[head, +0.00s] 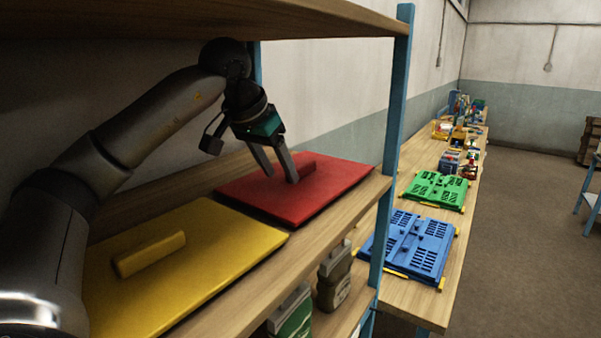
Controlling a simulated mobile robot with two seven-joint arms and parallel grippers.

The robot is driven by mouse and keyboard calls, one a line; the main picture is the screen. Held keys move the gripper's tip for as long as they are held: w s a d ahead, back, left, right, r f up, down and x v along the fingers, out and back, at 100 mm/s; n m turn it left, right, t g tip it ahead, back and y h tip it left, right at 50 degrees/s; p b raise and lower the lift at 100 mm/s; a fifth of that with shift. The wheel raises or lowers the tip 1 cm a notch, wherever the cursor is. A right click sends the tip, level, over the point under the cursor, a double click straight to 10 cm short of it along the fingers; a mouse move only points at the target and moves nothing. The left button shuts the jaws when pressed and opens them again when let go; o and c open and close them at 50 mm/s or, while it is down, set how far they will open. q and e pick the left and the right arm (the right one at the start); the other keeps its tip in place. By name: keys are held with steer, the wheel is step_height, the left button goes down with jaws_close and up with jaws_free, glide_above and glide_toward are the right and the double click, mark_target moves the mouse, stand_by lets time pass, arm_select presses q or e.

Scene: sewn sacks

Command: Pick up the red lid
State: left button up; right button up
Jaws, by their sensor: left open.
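The red lid (319,196) is a flat square panel with a raised bar handle (303,165). It lies on the wooden shelf in the head view, right of the yellow lid. My left gripper (280,177) points down over the red lid, with its two fingers apart at the near left side of the handle. The fingers hide part of the handle. I cannot tell whether they touch it. My right gripper is out of view.
A yellow lid (205,255) with its own bar handle lies nearer on the same shelf. An upper shelf board (330,18) and a blue post (393,120) bound the space. Blue (408,243) and green (436,188) folded crates lie on a table.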

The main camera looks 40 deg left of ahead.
mark_target(300, 165)
arm_select(q)
steer(key=shift+w+a, duration=0.15)
steer(key=shift+w, duration=0.6)
steer(key=shift+w+r+p, duration=0.1)
steer(key=shift+w+p, duration=0.3)
steer(key=shift+w, duration=0.05)
steer(key=w, duration=0.1)
steer(key=w+p, duration=0.1)
steer(key=w, duration=0.1)
steer(key=w+p, duration=0.1)
steer(key=shift+w+a, duration=0.15)
steer(key=shift+a, duration=0.1)
steer(key=shift+w+f, duration=0.1)
steer(key=shift+f, duration=0.5)
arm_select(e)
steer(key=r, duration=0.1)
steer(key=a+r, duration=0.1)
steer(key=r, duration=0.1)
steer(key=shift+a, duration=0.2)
arm_select(q)
steer(key=shift+c, duration=0.2)
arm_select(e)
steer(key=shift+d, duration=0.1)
arm_select(q)
steer(key=shift+c, duration=0.7)
jaws_close()
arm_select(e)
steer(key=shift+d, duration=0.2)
